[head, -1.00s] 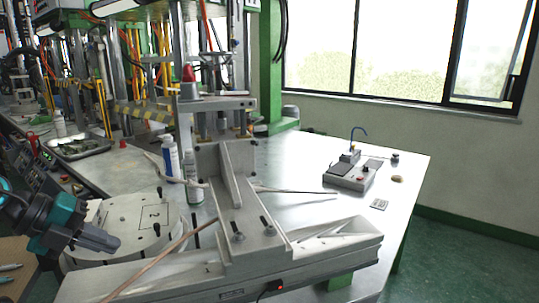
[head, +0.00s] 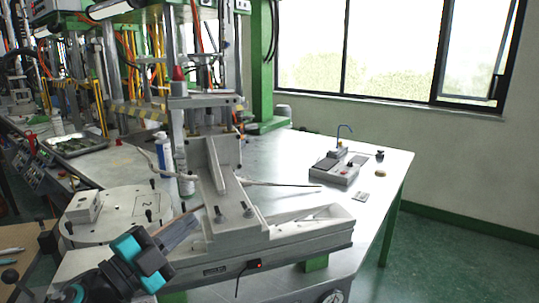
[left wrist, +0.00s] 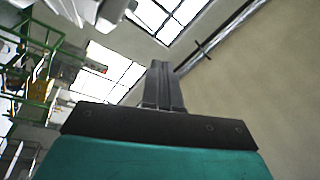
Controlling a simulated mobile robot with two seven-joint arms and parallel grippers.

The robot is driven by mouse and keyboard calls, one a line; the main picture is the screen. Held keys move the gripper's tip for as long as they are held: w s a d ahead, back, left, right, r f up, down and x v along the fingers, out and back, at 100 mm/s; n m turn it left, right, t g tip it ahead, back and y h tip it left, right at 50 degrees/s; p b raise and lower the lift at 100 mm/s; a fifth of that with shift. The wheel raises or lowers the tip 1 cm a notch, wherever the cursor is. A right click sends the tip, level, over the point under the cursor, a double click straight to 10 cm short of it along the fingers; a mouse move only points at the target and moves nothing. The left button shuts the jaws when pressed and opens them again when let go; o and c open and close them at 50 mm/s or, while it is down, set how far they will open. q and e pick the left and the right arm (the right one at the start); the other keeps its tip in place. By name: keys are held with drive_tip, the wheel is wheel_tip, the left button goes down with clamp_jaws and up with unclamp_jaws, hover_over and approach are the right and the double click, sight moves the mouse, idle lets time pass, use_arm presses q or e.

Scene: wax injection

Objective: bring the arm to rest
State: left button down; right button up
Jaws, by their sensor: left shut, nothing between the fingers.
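My left gripper (head: 150,262) is at the lower left of the head view, in front of the left end of the grey wax injection fixture (head: 290,243). Its fingers are shut and hold nothing. In the left wrist view the shut fingers (left wrist: 165,88) point up toward the windows and the bare wall, with nothing between them. My left arm hides part of the table's front edge. My right gripper is not in view.
A round plate (head: 120,212) with a white block (head: 84,206) stands left of the fixture. Bottles (head: 164,153) stand behind it. A small grey device (head: 338,168) sits on the table's right part. The floor at the right (head: 440,255) is clear.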

use_arm(q)
drive_tip(key=s+a+f+n+g+y, duration=0.2)
drive_tip(key=s+a+f+n+y, duration=0.15)
drive_tip(key=f+n+y, duration=0.35)
drive_tip(key=s+a+f+n+g+y, duration=0.1)
drive_tip(key=s+a+f+n+y, duration=0.2)
drive_tip(key=s+f+n+y, duration=0.4)
drive_tip(key=s+f+n+g+h, duration=0.1)
drive_tip(key=s+f+n+g, duration=0.1)
drive_tip(key=s+f+g, duration=0.45)
drive_tip(key=s+f+n+g+h, duration=0.1)
drive_tip(key=s+f+n+g, duration=0.2)
drive_tip(key=s, duration=0.7)
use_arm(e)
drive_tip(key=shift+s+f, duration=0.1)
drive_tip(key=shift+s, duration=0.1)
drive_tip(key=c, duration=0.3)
use_arm(q)
drive_tip(key=w+d+f+m+t+h, duration=0.1)
drive_tip(key=w+d+f+t, duration=0.2)
drive_tip(key=w+f+t, duration=0.4)
wheel_tip(320, 180, down, 3)
drive_tip(key=shift+w+d+r+m+h, duration=0.1)
drive_tip(key=shift+w+d+m+h, duration=0.25)
drive_tip(key=shift+m+h, duration=0.05)
drive_tip(key=shift+s, duration=0.1)
